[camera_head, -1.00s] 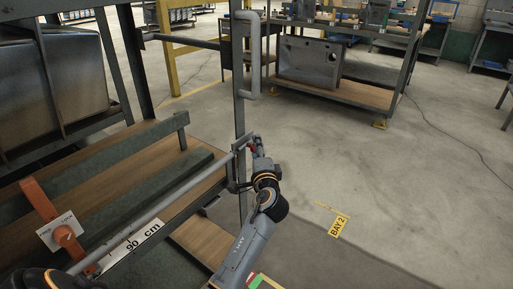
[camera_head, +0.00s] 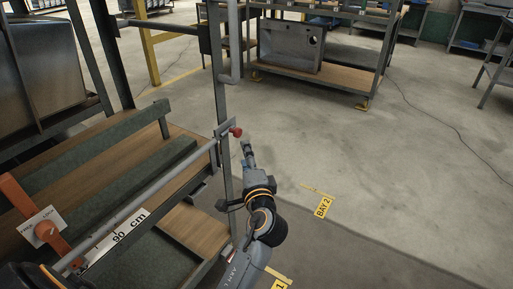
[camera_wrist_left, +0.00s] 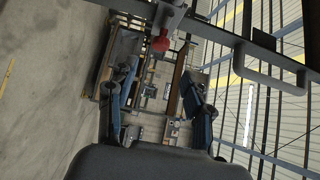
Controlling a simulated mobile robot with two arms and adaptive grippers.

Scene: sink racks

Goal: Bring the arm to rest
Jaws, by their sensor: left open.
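My left arm reaches in from the bottom middle of the head view. Its gripper (camera_head: 247,152) is open and empty, just right of and below a red knob (camera_head: 236,131) at the end of a grey rail (camera_head: 160,190). The gripper and the knob look apart. In the left wrist view the two fingers of the left gripper (camera_wrist_left: 166,98) are spread wide with nothing held between them. The red knob (camera_wrist_left: 160,44) shows there beyond the fingers, near the top. My right gripper is not in view.
A rack with wooden shelves (camera_head: 190,228) and a grey upright (camera_head: 222,100) stands left of my arm. An orange lever (camera_head: 28,205) is at its front left. A cart with a grey sink (camera_head: 290,48) stands at the back. The floor on the right (camera_head: 400,180) is clear.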

